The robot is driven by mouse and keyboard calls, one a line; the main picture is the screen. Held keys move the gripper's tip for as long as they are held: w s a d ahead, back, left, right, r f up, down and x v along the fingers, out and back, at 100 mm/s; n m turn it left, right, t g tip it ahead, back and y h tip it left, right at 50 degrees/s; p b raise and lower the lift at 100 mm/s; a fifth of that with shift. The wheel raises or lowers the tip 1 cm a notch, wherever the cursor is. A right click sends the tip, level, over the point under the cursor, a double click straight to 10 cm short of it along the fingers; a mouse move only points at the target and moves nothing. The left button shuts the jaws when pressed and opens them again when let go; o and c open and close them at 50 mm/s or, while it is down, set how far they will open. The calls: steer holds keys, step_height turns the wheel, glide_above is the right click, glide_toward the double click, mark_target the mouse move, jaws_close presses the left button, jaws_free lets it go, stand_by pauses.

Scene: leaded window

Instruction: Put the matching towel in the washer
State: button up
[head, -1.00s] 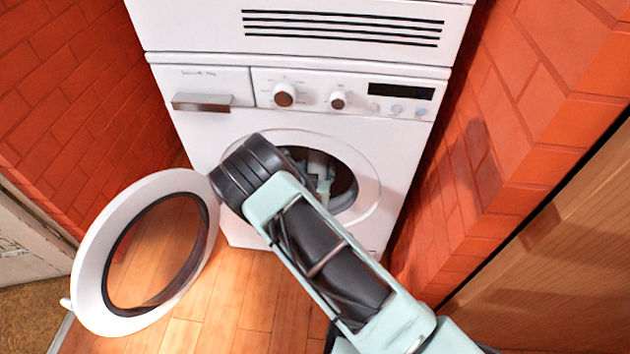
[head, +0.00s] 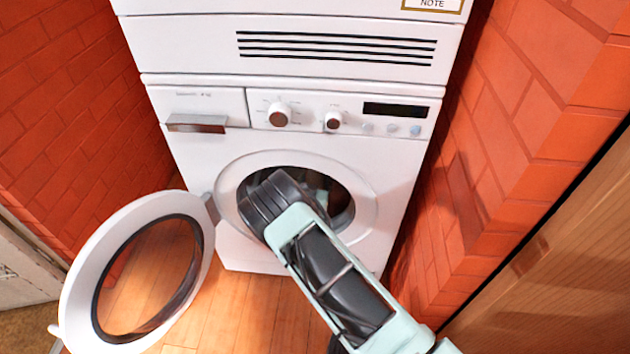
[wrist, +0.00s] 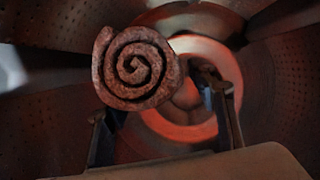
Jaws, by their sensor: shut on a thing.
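The washer (head: 300,250) is the lower white front-loader, with its round door (head: 80,265) swung open to the left. My arm reaches into its dark opening. My gripper is mostly hidden there in the head view. In the wrist view my gripper (wrist: 163,108) is inside the perforated metal drum (wrist: 50,110), its dark fingers left and right. It is shut on a rolled towel (wrist: 137,68), which shows as a reddish-brown speckled spiral end. The lighting is dim, so the towel's true colour and the exact finger contact are hard to tell.
A second white appliance (head: 180,45) with a dark vent is stacked above the washer. Red brick walls (head: 70,110) stand close on both sides, and a wooden panel (head: 560,260) is at the lower right. The wooden floor (head: 240,310) is clear below the washer.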

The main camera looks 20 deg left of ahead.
steer(key=o, duration=1.3)
steer(key=shift+c, duration=0.2)
steer(key=v, duration=1.2)
